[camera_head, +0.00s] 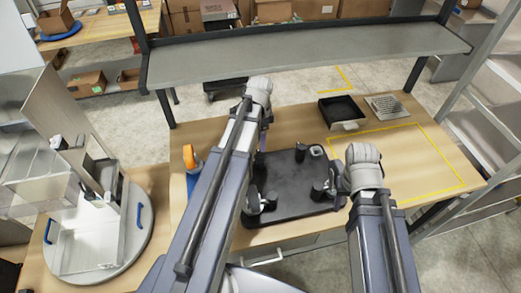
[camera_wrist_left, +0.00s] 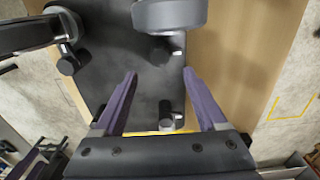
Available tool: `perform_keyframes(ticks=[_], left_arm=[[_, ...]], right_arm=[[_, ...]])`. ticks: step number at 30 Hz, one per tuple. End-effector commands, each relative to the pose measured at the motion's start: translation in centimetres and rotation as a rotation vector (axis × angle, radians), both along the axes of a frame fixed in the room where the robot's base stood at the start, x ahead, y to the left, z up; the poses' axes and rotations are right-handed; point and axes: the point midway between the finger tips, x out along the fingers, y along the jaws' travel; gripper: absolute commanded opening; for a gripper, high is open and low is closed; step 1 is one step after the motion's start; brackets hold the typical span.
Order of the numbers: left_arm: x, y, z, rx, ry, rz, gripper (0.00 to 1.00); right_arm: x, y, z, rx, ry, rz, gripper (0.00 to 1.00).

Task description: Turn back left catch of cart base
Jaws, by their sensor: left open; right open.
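The black cart base (camera_head: 290,171) lies flat on the wooden table, with several short dark posts on it, one at its front right (camera_head: 318,190) and one at the back (camera_head: 300,152). In the left wrist view the dark base (camera_wrist_left: 95,85) fills the middle. My left gripper (camera_head: 264,122) is at the base's far left side, partly hidden by its own arm. Its purple fingers (camera_wrist_left: 160,72) are apart and hold nothing; a small dark post (camera_wrist_left: 168,117) shows between them. My right gripper (camera_head: 334,187) is open at the base's right edge. Which post is the left catch I cannot tell.
A grey shelf (camera_head: 300,55) spans above the table's back. A black tray (camera_head: 341,110) and a grey grid tray (camera_head: 387,106) stand back right. Yellow tape (camera_head: 440,150) outlines clear table at right. A round turntable (camera_head: 140,240) with a white bin stands left.

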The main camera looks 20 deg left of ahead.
Motion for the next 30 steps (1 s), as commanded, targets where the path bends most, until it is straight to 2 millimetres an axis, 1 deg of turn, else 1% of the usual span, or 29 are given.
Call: perform_keyframes(ticks=[5,8,22,25,30], left_arm=[[0.0,-0.1,-0.7,0.000,0.000,0.001,0.74],[0.0,-0.1,-1.5,0.000,0.000,0.001,0.74],[0.0,-0.1,-7.2,0.000,0.000,0.001,0.74],[0.0,-0.1,-7.8,0.000,0.000,0.001,0.74],[0.0,-0.1,-7.9,0.000,0.000,0.001,0.74]], right_arm=[[0.0,0.0,-0.7,0.000,0.000,0.001,0.50],[0.0,0.0,-1.5,-0.001,0.000,0.002,0.50],[0.0,0.0,-7.2,-0.002,0.001,0.012,0.50],[0.0,0.0,-7.8,-0.002,0.001,0.012,0.50],[0.0,0.0,-7.9,-0.002,0.001,0.012,0.50]])
